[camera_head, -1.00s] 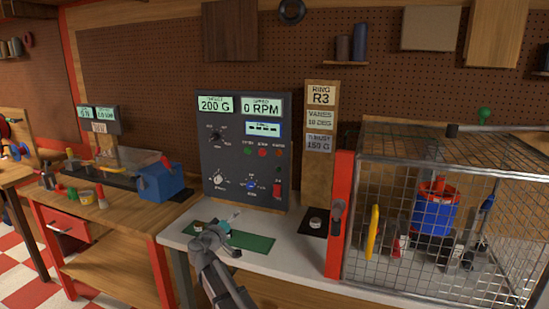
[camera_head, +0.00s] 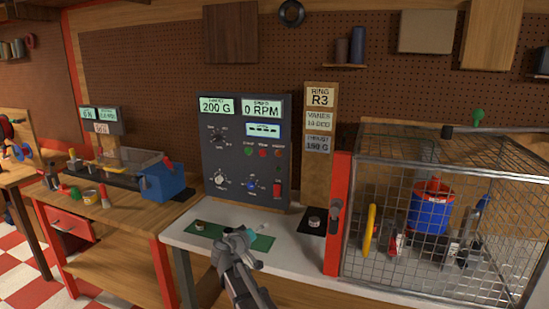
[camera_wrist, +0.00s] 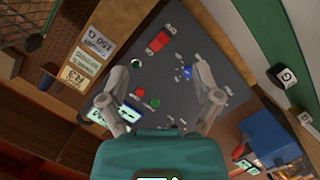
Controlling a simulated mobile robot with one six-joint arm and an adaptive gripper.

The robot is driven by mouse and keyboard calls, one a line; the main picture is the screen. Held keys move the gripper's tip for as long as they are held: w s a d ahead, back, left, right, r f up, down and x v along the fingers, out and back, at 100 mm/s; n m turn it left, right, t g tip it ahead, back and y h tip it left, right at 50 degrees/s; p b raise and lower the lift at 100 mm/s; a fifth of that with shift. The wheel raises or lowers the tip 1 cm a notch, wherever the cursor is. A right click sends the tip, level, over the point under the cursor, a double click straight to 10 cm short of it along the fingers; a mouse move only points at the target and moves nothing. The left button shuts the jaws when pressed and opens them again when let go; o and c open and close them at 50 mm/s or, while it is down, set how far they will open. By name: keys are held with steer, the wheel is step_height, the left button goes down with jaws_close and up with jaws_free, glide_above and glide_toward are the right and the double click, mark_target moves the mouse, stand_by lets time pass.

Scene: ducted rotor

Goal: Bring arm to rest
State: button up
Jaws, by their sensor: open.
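My gripper (camera_head: 243,240) is above the white bench top, over the green mat (camera_head: 262,242), in the head view. In the wrist view its two fingers (camera_wrist: 160,97) are spread apart with nothing between them. Beyond them is the dark control panel (camera_wrist: 170,65). The panel (camera_head: 245,150) stands upright at the back of the bench and reads 200 G and 0 RPM. Part of the mat is hidden behind my gripper.
A wire cage (camera_head: 440,215) with a blue and red rotor unit (camera_head: 431,210) stands at right, beside a red post (camera_head: 338,215). A wooden sign board (camera_head: 320,170) stands behind the bench. Space above the mat is clear.

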steer(key=s+d+f+g, duration=0.1)
steer(key=s+d, duration=0.1)
steer(key=d, duration=0.2)
steer(key=s+d+f+m+g+p, duration=0.1)
steer(key=s+d+g, duration=0.1)
steer(key=d, duration=0.2)
steer(key=s+d+f+m+g, duration=0.1)
steer(key=s+d, duration=0.1)
steer(key=d, duration=0.2)
steer(key=shift+f+g+p, duration=0.3)
steer(key=shift+f+p, duration=0.05)
steer(key=shift+p, duration=0.05)
steer(key=s+d+f+g+y+p, duration=0.1)
steer(key=s+d+g+y, duration=0.1)
steer(key=s, duration=0.5)
steer(key=s+d+f+m+g+y+p, duration=0.1)
steer(key=s+d+f+g+y+p, duration=0.1)
steer(key=s, duration=0.5)
steer(key=s+d+f+g+y+p, duration=0.1)
steer(key=s+d+f+g+y, duration=0.1)
steer(key=s+d+g, duration=0.3)
steer(key=s+d+y, duration=0.1)
steer(key=s, duration=0.2)
steer(key=shift+d+m+y, duration=0.25)
steer(key=shift+m+y, duration=0.05)
steer(key=shift+y, duration=0.1)
